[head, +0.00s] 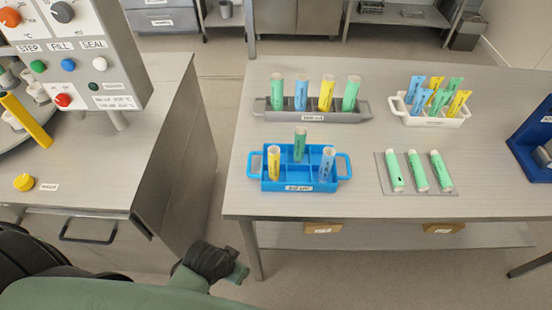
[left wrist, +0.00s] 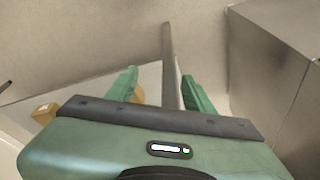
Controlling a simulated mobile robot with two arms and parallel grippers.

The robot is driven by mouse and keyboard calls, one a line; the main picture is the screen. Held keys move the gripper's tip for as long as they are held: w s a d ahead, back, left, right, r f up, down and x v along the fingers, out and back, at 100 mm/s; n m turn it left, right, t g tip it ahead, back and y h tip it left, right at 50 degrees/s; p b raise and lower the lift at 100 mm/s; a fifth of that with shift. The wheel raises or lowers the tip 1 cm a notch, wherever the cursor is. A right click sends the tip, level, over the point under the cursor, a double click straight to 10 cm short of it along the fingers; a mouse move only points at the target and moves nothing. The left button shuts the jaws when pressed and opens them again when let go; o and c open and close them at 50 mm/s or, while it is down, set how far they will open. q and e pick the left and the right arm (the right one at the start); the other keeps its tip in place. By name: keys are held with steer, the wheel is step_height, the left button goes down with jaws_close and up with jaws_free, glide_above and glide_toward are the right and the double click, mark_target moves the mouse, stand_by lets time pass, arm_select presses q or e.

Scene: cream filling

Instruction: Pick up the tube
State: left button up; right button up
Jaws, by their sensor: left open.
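Tubes stand in several places in the head view. A blue rack (head: 265,185) holds a yellow tube (head: 273,163), a green tube (head: 300,145) and a blue tube (head: 327,162), all upright. A grey rack (head: 350,116) behind it holds several green, grey-blue and yellow tubes (head: 326,92). Three green tubes (head: 417,171) lie on a grey mat (head: 435,192) at the right.
A white bin (head: 435,121) with blue, green and yellow tubes stands at the table's back right. A blue stand (head: 535,145) is at the right edge. A machine with buttons (head: 85,65) stands on the left counter. A floor gap separates counter and table (head: 245,205).

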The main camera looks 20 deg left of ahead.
arm_select(q)
steer(key=w+d+r+m+h+p, duration=0.1)
steer(key=w+d+r+m+p, duration=0.2)
steer(key=r, duration=0.9)
steer(key=w+d+r+m+h+b, duration=0.1)
steer(key=w+d+r+m+h, duration=0.1)
steer(key=w+d+r+m, duration=0.4)
step_height(320, 180, up, 11)
steer(key=m+g+y, duration=0.3)
steer(key=m, duration=1)
glide_above(274, 162)
steer(key=w, duration=0.1)
steer(key=shift+w, duration=0.15)
steer(key=shift+w+a, duration=0.1)
steer(key=shift+a, duration=0.15)
step_height(274, 162, down, 7)
steer(key=p, duration=0.2)
steer(key=shift+r+p, duration=0.1)
steer(key=shift+p, duration=0.25)
steer(key=shift+d+f, duration=0.1)
steer(key=shift+f, duration=0.2)
jaws_close()
arm_select(e)
steer(key=r, duration=0.5)
steer(key=shift+a+r, duration=0.15)
steer(key=shift+a, duration=0.25)
